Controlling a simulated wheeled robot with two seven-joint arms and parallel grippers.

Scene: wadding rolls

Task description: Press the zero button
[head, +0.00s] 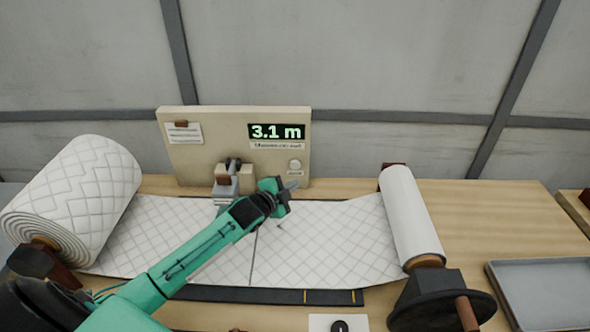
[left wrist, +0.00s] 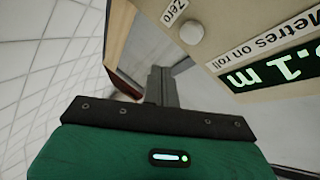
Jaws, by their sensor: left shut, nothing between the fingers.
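The zero button (head: 295,164) is a small round pale knob low on the right of the upright beige panel (head: 215,150). The panel's green display (head: 276,131) reads 3.1 m. In the left wrist view the button (left wrist: 191,33) sits beside its "Zero" label (left wrist: 175,10). My left gripper (head: 291,186) is shut and empty, its tip just below the button in the head view. In the left wrist view the closed fingers (left wrist: 160,82) appear short of the button, with a visible gap. My right gripper is not in view.
A large quilted wadding roll (head: 75,190) lies at left, its sheet (head: 325,240) stretching across the table to a narrower white roll (head: 410,215) with a crank handle (head: 466,312). A small grey-topped device (head: 226,185) stands before the panel. A grey tray (head: 545,290) is at right.

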